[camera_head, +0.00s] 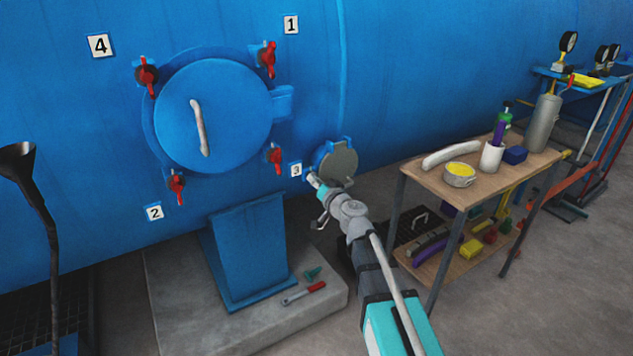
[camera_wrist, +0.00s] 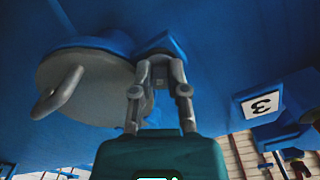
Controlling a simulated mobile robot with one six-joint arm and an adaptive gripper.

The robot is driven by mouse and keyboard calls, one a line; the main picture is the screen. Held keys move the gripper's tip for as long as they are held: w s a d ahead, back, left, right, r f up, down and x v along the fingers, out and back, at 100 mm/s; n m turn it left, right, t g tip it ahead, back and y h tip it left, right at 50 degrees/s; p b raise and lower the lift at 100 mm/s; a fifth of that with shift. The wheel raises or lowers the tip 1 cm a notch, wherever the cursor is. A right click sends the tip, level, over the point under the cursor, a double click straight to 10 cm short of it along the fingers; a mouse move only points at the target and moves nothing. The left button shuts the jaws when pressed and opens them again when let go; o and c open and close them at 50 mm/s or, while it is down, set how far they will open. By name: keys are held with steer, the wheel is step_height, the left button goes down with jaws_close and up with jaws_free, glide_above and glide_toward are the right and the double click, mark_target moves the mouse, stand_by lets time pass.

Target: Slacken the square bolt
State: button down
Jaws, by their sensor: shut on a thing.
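My gripper (camera_head: 314,180) is at the lower left of the small round hatch (camera_head: 341,160) on the blue vessel wall. In the wrist view my gripper (camera_wrist: 160,70) has its fingers up against a blue bracket (camera_wrist: 158,42) beside the grey hatch disc (camera_wrist: 85,85). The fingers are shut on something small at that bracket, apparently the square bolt.
A large round door (camera_head: 213,115) with red clamps is to the left. Number plate 3 (camera_head: 296,170) is close to my gripper, and it also shows in the wrist view (camera_wrist: 262,104). A wooden-topped cart (camera_head: 480,180) stands at the right. A blue pedestal (camera_head: 247,255) stands below.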

steer(key=c, duration=0.9)
jaws_free()
steer(key=shift+d, duration=0.1)
steer(key=v, duration=1.2)
steer(key=shift+w, duration=0.1)
